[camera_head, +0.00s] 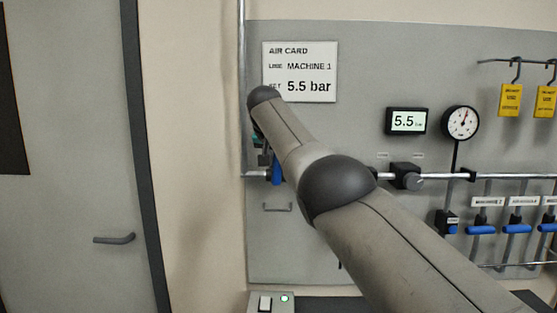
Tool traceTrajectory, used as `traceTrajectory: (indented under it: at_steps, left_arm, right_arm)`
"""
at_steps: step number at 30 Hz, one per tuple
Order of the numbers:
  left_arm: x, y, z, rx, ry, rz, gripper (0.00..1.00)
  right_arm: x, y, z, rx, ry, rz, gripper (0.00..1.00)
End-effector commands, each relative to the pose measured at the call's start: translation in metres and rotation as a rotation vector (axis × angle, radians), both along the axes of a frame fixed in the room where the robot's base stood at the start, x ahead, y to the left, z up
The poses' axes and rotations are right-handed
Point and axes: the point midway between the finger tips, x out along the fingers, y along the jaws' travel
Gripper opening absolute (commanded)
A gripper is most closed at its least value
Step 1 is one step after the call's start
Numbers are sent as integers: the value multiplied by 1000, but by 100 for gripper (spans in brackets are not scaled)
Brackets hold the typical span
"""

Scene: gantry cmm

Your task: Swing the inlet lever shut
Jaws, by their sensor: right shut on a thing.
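The inlet lever, a blue handle (277,171), shows in part at the left end of the horizontal pipe, just left of my right forearm. My right gripper (263,158) is at the lever, below the dark rounded end of my arm. It is shut on the lever, though the arm hides most of the jaws and the contact is hard to see. The lever's pivot and exact angle are partly hidden. My left gripper is not in view.
A grey panel (350,240) carries the pipe, a 5.5 display (406,121), a round gauge (460,122) and several blue-handled valves (481,230) at the right. Yellow tags (511,100) hang above them. A switch box (270,302) is below, and a door (70,200) stands left.

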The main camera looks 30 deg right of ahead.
Motion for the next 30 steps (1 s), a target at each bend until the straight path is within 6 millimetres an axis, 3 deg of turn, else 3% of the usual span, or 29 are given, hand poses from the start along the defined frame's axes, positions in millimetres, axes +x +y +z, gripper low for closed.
traceTrajectory:
  at_steps: [7,23,24,30]
  left_arm:
    - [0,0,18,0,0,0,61]
    - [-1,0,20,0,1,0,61]
    - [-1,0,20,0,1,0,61]
    - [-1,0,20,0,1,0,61]
  right_arm:
    - [2,3,3,-60,35,2,0]
    - [2,3,1,-82,45,2,0]
    - [2,3,1,-82,45,2,32]
    - [2,4,1,-78,45,2,55]
